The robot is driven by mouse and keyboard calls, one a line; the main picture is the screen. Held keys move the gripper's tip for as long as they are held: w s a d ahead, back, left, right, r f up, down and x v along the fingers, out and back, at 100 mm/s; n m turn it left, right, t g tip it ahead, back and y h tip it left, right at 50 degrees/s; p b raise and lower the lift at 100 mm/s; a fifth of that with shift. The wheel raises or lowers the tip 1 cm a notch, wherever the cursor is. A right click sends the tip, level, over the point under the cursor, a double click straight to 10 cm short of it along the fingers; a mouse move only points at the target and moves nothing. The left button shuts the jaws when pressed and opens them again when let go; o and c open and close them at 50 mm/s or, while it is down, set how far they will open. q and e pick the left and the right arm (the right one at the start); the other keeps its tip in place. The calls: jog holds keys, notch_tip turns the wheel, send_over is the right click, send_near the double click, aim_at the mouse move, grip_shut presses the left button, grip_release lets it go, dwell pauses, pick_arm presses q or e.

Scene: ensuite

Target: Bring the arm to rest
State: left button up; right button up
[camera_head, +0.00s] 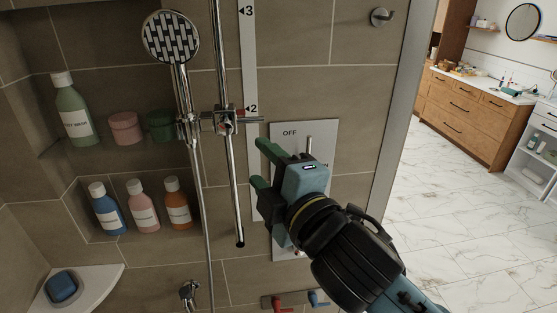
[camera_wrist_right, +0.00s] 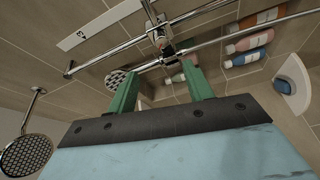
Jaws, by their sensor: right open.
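My right gripper (camera_head: 260,164) reaches in from the lower right in the head view, in front of the shower wall. Its two green fingers are apart with nothing between them. They are close to the chrome riser rail (camera_head: 229,165) and its slider bracket (camera_head: 225,121), and I see no clear contact. In the right wrist view the open fingers (camera_wrist_right: 161,90) point toward the rail and bracket. The hand shower (camera_head: 171,38) hangs in its holder at the upper left. My left gripper is not in view.
A panel marked OFF (camera_head: 290,132) with a lever is behind my right gripper. Wall niches hold a green bottle (camera_head: 73,112), jars and several smaller bottles. A corner shelf (camera_head: 95,286) carries a blue item (camera_head: 61,287). Red and blue taps are below. Open marble floor (camera_head: 450,225) lies right.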

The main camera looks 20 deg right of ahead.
jog(key=w+d+f+m+g+h+b, duration=0.1)
jog(key=w+f+m+g+b, duration=0.2)
jog(key=f, duration=1.1)
jog(key=w+d+f+m+g+h+b, duration=0.1)
jog(key=w+d+f+h+b, duration=0.15)
jog(key=w+f, duration=0.75)
jog(key=s+d+f+m+g+b, duration=0.1)
jog(key=s+f, duration=0.2)
jog(key=f, duration=0.7)
jog(key=s+d+f+m+g+b, duration=0.1)
jog(key=s+d+f+g+b, duration=0.15)
jog(key=f, duration=0.65)
jog(key=s+d+f+m+g+b, duration=0.1)
jog(key=s+f+m, duration=0.15)
jog(key=f, duration=0.75)
jog(key=s+d+f+m+g+h+b, duration=0.1)
jog(key=s+d+f+m+g+b, duration=0.15)
jog(key=s+f, duration=0.85)
jog(key=s+d+f+m+g+b, duration=0.1)
jog(key=s+d+f+g+b, duration=0.15)
jog(key=s+f, duration=0.85)
jog(key=s+d+f+m+g+b, duration=0.1)
jog(key=s+f+m, duration=0.1)
jog(key=s+f, duration=0.6)
jog(key=s+d+f+m+g+b, duration=0.1)
jog(key=s+f+m+g+b, duration=0.1)
jog(key=s+f, duration=0.6)
jog(key=s, duration=0.6)
jog(key=shift+d, duration=0.15)
